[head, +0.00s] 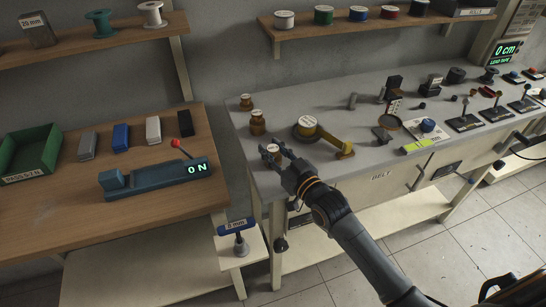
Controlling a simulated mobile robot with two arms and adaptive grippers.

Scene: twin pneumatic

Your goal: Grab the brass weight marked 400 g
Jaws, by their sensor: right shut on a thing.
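Three brass weights stand near the left end of the grey bench. The back one (246,103) and the middle one (257,123) are free of any gripper. The front one (273,160) is between the fingers of my right gripper (271,152), which is shut on it at the bench's left front edge. The fingers partly hide this weight. The markings on the weights are too small to read, so I cannot tell which is the 400 g one. My left gripper is not in view.
A wooden bench (60,215) on the left holds a green bin (33,150) and a blue gauge (150,180). A gap separates the benches.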

